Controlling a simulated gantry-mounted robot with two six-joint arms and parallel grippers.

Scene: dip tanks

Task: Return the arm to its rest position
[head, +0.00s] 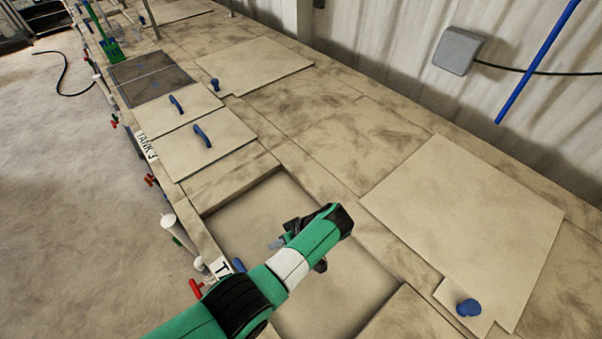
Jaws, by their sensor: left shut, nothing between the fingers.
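My left arm, green with black joints and a white band, reaches in from the bottom left over the open tank (240,212). Its wrist is bent, and the small dark left gripper (277,243) shows partly behind the forearm, over the tank opening. The left gripper is shut and empty. The arm hides part of the tank's inside and front rim. My right gripper is not in view.
A large lid panel (465,225) with a blue knob (469,307) lies at the right. Covers with blue handles (203,136) lie beyond the opening. A grey wall box (457,50) and a blue pole (537,62) are at the wall. Red-handled valves (196,289) line the front edge.

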